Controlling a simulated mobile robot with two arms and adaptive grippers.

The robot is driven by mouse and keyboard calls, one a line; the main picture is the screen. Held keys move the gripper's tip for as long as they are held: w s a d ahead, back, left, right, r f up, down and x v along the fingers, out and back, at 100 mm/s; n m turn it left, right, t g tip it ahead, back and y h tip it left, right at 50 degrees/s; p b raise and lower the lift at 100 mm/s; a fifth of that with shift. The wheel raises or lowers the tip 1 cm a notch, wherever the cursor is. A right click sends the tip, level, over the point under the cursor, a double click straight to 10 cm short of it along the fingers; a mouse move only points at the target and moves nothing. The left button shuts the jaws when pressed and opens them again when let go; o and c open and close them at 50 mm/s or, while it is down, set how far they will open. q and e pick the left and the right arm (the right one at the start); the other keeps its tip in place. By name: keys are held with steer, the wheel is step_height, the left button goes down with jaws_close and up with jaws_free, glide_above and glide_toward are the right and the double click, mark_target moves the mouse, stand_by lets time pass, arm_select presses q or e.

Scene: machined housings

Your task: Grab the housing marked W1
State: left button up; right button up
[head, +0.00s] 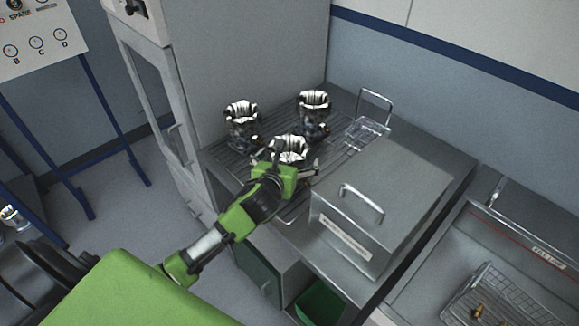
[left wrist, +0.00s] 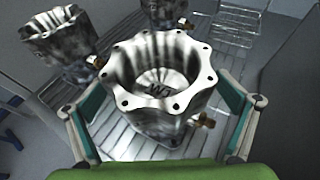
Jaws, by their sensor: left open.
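Three shiny metal housings with scalloped rims stand upright on a wire rack. The front housing (head: 290,147) is partly hidden by my left gripper (head: 294,163) in the head view.
The wire rack (head: 222,152) lies on a steel bench beside a grey cabinet (head: 240,50). A wire basket (head: 368,130) stands at its right. A lidded steel box (head: 385,200) with a handle is close on the right of my gripper. A sink (head: 430,275) lies further right.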

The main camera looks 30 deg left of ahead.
arm_select(q)
steer(key=c, duration=1.8)
steer(key=shift+w+r, duration=0.1)
steer(key=shift+r, duration=0.1)
steer(key=shift+c, duration=1.3)
